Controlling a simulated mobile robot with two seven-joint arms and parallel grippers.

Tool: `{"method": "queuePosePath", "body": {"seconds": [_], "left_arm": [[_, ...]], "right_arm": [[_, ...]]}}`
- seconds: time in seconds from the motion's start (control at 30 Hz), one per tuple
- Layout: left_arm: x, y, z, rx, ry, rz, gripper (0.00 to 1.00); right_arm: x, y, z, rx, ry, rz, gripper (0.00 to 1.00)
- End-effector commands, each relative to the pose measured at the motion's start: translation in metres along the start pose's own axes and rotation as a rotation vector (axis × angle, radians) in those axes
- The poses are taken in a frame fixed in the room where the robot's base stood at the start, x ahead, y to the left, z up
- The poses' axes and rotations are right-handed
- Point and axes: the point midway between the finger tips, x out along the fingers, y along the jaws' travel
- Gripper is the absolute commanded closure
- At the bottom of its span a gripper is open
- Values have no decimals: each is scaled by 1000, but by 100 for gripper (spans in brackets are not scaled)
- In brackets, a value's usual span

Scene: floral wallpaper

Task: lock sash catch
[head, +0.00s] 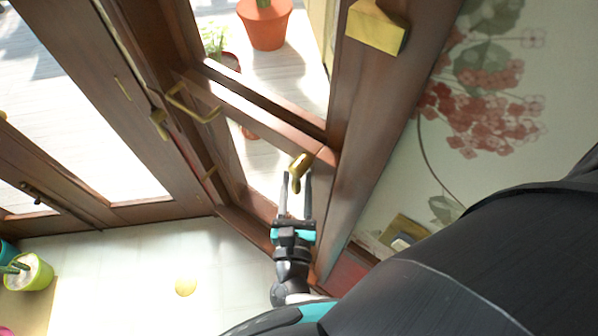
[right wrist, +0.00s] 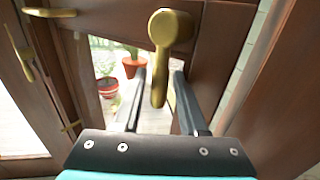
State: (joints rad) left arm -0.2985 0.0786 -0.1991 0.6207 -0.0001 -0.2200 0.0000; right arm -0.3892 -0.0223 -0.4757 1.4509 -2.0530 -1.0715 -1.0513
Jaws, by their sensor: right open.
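The brass sash catch (head: 300,162) is on the brown wooden window frame, in the middle of the head view. In the right wrist view its round boss and lever (right wrist: 159,88) show large, with the lever hanging down. My right gripper (head: 296,180) is open just below the catch, fingers pointing at it. In the right wrist view the lever's end lies between the two fingers (right wrist: 160,72), with a gap on either side. I cannot tell whether a finger touches it. My left gripper is not in view.
A brass pull handle (head: 193,106) is on the frame to the left, and a brass block (head: 376,27) sits higher on the right. Floral wallpaper (head: 510,90) is at the right. A green pot (head: 28,272) stands at lower left. Pale floor lies below the window.

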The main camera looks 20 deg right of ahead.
Motion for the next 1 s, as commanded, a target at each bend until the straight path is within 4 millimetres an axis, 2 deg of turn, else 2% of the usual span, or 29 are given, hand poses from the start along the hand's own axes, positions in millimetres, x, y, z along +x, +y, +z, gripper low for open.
{"method": "queuePosePath", "body": {"seconds": [0.27,0.63,1.0], "left_arm": [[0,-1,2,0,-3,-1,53],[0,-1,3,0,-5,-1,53],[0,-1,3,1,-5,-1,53]], "right_arm": [[0,0,0,0,0,0,59],[0,0,0,0,0,1,100],[0,0,0,0,-1,0,100]]}}
